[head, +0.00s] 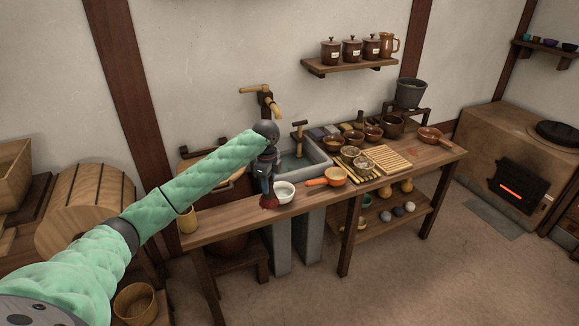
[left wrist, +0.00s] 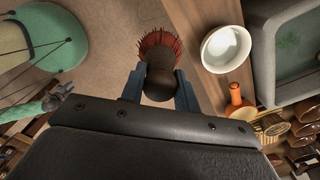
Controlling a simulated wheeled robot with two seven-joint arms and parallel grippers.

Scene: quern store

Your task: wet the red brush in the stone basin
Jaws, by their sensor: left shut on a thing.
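My left gripper (head: 265,186) is shut on the red brush (head: 269,202), whose red bristles point down. In the left wrist view the red brush (left wrist: 159,68) shows its dark round handle between the two blue fingers of the left gripper (left wrist: 160,88). The brush is at the front edge of the wooden counter, left of a white bowl, and apart from the basin. The grey stone basin (head: 318,157) is set in the counter behind it, with greenish water inside; it also shows at the right in the left wrist view (left wrist: 263,48).
A white bowl (head: 284,188) and an orange pan (head: 335,176) stand in front of the basin. A wooden spout (head: 264,97) is on the wall above it. A slatted rack (head: 390,159) and several brown bowls fill the counter to the right.

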